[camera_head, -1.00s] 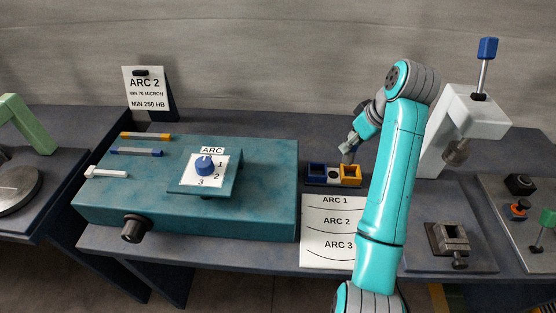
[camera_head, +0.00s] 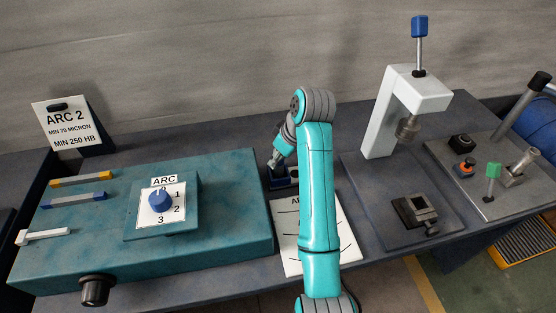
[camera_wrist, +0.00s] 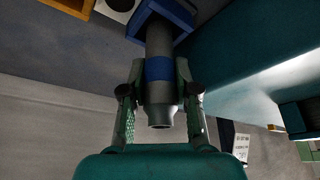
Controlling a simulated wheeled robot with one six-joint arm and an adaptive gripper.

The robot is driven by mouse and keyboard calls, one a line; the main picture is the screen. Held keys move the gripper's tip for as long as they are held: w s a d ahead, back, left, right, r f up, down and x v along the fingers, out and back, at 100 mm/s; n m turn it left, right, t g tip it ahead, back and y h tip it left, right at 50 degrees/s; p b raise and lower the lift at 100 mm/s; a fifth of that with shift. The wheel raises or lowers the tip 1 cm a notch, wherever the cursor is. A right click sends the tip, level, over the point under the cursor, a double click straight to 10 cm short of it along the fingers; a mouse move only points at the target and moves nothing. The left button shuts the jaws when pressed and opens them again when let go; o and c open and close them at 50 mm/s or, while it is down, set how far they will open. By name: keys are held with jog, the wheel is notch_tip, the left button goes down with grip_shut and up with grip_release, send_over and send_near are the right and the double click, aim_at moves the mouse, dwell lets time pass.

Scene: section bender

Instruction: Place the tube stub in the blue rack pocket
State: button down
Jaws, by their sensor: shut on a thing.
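My gripper (camera_wrist: 158,95) is shut on the tube stub (camera_wrist: 159,46), a grey tube with a blue band and an open near end. The blue rack pocket (camera_wrist: 181,14) is at the far end of the stub in the wrist view. The stub's far end meets the pocket and is hidden there; how deep it sits I cannot tell. In the head view my gripper (camera_head: 275,160) is directly above the blue pocket (camera_head: 281,182), and the stub is hard to make out.
An orange pocket (camera_wrist: 75,5) is beside the blue one, with a white part between. The teal bender (camera_head: 225,235) stands close on the left. A sheet of arcs (camera_head: 291,240) lies in front of the rack. A white press (camera_head: 383,120) stands to the right.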

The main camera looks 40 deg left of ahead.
aim_at(278, 172)
jog(key=shift+f, duration=1)
jog(key=shift+f, duration=0.15)
jog(key=c, duration=0.9)
grip_release()
jog(key=shift+o, duration=0.2)
